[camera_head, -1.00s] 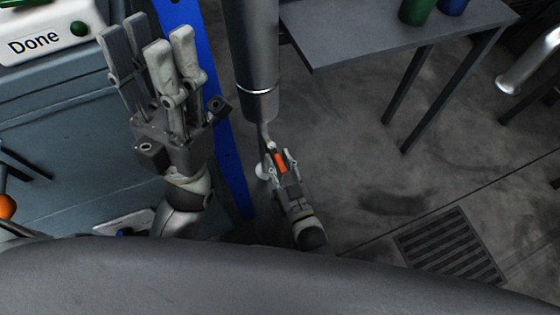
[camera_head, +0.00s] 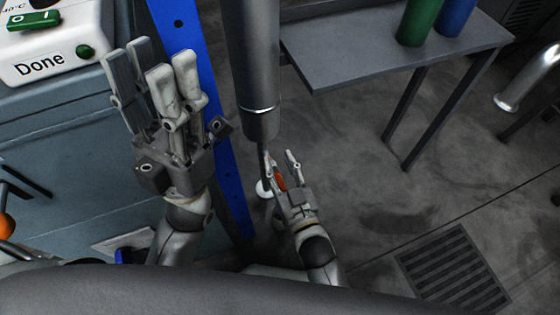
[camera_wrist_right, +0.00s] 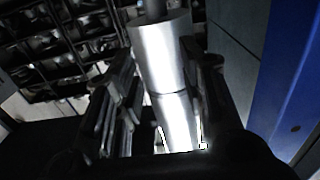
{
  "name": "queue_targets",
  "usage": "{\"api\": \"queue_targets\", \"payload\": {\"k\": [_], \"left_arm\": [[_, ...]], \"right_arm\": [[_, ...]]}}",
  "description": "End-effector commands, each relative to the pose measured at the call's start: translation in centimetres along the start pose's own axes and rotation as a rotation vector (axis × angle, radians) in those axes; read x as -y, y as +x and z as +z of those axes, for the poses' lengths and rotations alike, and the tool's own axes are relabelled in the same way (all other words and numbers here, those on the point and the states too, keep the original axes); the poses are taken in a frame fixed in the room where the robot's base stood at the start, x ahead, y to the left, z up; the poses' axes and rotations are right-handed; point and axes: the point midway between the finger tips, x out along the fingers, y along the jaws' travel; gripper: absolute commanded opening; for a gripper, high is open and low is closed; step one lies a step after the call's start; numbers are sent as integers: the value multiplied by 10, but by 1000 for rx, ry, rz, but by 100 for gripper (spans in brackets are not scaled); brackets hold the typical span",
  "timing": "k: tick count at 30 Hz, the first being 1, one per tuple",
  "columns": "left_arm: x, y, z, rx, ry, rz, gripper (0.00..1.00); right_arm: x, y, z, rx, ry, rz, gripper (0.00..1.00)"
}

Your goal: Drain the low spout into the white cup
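A grey vertical pipe (camera_head: 252,70) comes down in the middle of the head view. An orange-red handle (camera_head: 280,179) shows just below its end; I take it to be on the low spout, whose outlet is hidden. A small white round thing (camera_head: 264,188), likely the white cup, shows partly behind my right gripper. My right gripper (camera_head: 278,152) is open, its fingers either side of the handle in that view; contact cannot be told. In the right wrist view a shiny metal cylinder (camera_wrist_right: 162,55) stands between its spread fingers. My left gripper (camera_head: 148,62) is open and empty, fingers pointing up.
A blue upright post (camera_head: 232,185) stands left of the pipe. A "Done" button box (camera_head: 45,62) sits on a blue-grey cabinet (camera_head: 70,130) at the left. A grey table (camera_head: 350,60) with a green cylinder (camera_head: 420,20) is at the back right. The floor at right is clear, with a drain grate (camera_head: 455,270).

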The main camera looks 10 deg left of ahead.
Motion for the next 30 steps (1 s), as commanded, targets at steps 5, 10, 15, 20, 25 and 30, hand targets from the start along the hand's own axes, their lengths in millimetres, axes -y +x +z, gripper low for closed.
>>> {"api": "queue_targets", "payload": {"k": [5,10,15,20,25,30], "left_arm": [[0,0,0,1,0,0,38],[0,0,0,1,0,0,38],[0,0,0,1,0,0,38],[0,0,0,1,0,0,38],[0,0,0,1,0,0,38],[0,0,0,0,0,0,38]], "right_arm": [[0,0,-15,0,0,-1,38],[0,0,-19,1,0,-1,38],[0,0,-19,1,0,0,38],[0,0,-19,1,0,0,38],[0,0,-19,1,0,0,38],[0,0,-19,1,0,0,38]]}}
